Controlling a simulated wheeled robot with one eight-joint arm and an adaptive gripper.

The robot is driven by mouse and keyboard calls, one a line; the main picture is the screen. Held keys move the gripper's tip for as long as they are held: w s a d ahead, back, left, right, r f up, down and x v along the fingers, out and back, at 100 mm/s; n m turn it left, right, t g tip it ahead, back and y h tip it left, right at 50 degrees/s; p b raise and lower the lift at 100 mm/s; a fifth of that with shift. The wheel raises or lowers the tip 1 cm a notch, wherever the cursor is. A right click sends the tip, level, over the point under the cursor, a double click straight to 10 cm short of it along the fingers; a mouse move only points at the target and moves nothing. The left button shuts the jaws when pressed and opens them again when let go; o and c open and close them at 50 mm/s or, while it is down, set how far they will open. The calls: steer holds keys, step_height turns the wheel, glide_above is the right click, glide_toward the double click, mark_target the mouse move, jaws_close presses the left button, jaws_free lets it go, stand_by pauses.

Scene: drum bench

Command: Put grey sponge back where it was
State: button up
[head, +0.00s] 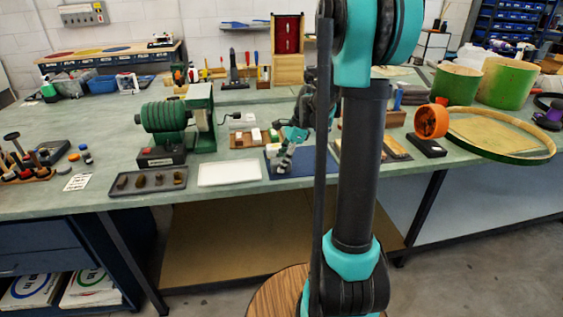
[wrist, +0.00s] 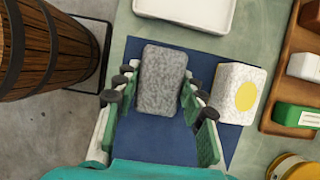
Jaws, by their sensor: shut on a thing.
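The grey sponge (wrist: 162,80) is a speckled grey block seen between my fingertips in the wrist view. My gripper (wrist: 160,88) is shut on it, with fingers along its left and right sides. The sponge is over a dark blue mat (wrist: 150,140); I cannot tell whether it touches the mat. In the head view my gripper (head: 284,162) points down over the blue mat (head: 312,172), and the sponge is hard to make out there. A white block with a yellow dot (wrist: 241,92) stands right of the sponge, at the mat's right side, apart from it.
A white tray (head: 230,172) lies left of the mat. A wooden tray (head: 247,141) with white and green blocks is behind it. A green roller machine (head: 200,120) stands further left. An orange wheel (head: 431,121) is to the right. A wooden barrel (wrist: 38,50) stands off the bench.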

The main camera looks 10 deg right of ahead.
steer(key=shift+f, duration=0.15)
steer(key=o, duration=0.9)
steer(key=shift+o, duration=0.2)
steer(key=v, duration=1.1)
steer(key=s+f+n+t+h, duration=0.2)
steer(key=s+f+n, duration=0.5)
steer(key=s+n, duration=0.2)
steer(key=s+f+n+t+h, duration=0.2)
steer(key=s+f+n, duration=0.6)
steer(key=s, duration=0.5)
steer(key=shift+a+f+n+h, duration=0.15)
steer(key=shift+a+n+h, duration=0.15)
steer(key=shift+n, duration=0.2)
